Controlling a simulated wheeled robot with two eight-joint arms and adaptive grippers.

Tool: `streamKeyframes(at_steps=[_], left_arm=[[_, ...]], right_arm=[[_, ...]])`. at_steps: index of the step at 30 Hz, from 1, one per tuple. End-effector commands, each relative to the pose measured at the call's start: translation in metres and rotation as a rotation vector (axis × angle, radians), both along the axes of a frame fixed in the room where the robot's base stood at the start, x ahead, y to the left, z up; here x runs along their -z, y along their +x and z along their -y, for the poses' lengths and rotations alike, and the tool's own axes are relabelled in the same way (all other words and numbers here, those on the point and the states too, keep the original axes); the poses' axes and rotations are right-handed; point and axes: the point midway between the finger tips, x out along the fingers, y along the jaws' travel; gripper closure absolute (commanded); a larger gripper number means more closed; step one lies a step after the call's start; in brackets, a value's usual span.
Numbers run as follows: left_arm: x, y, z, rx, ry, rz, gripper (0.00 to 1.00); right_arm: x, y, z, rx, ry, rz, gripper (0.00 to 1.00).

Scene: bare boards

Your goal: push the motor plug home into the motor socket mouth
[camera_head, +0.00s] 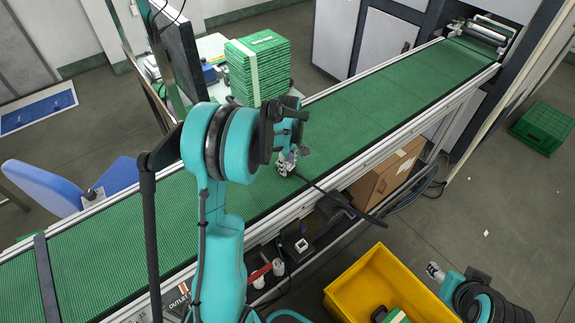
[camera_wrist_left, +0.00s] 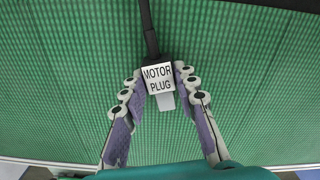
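The motor plug (camera_wrist_left: 158,78) is a small block with a white "MOTOR PLUG" label. In the left wrist view it sits between the fingertips of my left gripper (camera_wrist_left: 158,74), which press against its sides. A black cable runs from its far end. In the head view my left gripper (camera_head: 287,162) is over the green conveyor belt near its front edge; the plug itself is mostly hidden there. The cable (camera_head: 335,199) trails right over the conveyor rail. My right gripper (camera_head: 435,272) is at the lower right; its finger opening is unclear. I cannot identify the motor socket mouth in either view.
The green conveyor (camera_head: 400,92) runs diagonally across. Below its front side are a dark box with a white square (camera_head: 301,245), red-and-white items (camera_head: 266,270) and a cardboard box (camera_head: 388,177). A yellow bin (camera_head: 358,290) stands in front.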

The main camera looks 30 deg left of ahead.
Motion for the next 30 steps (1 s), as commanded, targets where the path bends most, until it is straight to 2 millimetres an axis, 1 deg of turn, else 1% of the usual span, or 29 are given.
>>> streamKeyframes(at_steps=[1, 2, 10, 13, 17, 18, 24, 28, 30], left_arm=[[0.0, 0.0, 0.0, 0.0, 0.0, 0.0, 0.58], [0.0, 0.0, 0.0, 0.0, 0.0, 0.0, 0.51], [0.0, 0.0, 0.0, 0.0, 0.0, 0.0, 0.51], [-0.002, 0.0, 0.0, 0.0, 0.0, 0.0, 0.51], [-0.022, 0.0, 0.0, 0.0, 0.0, 0.0, 0.51], [-0.03, 0.0, 0.0, 0.0, 0.0, 0.0, 0.51], [-0.063, 0.009, -0.005, 0.0, 0.0, 0.0, 0.51], [-0.076, 0.009, -0.005, 0.003, 0.001, 0.001, 0.51], [-0.083, 0.006, -0.002, 0.023, 0.003, 0.009, 0.51]], right_arm=[[0.0, 0.0, 0.0, 0.0, 0.0, 0.0, 0.51], [0.0, 0.0, 0.0, 0.0, 0.0, 0.0, 0.51], [0.0, 0.0, 0.0, 0.0, 0.0, 0.0, 0.51], [-0.004, 0.0, 0.0, 0.0, 0.0, 0.0, 0.51], [-0.011, 0.0, 0.0, 0.0, 0.0, 0.0, 0.51], [-0.014, 0.0, 0.0, 0.0, 0.0, 0.0, 0.51], [-0.027, 0.0, 0.0, 0.0, 0.0, 0.0, 0.51], [-0.029, 0.0, 0.0, 0.0, 0.0, 0.0, 0.51], [-0.029, 0.0, 0.0, 0.0, 0.0, 0.0, 0.51]])
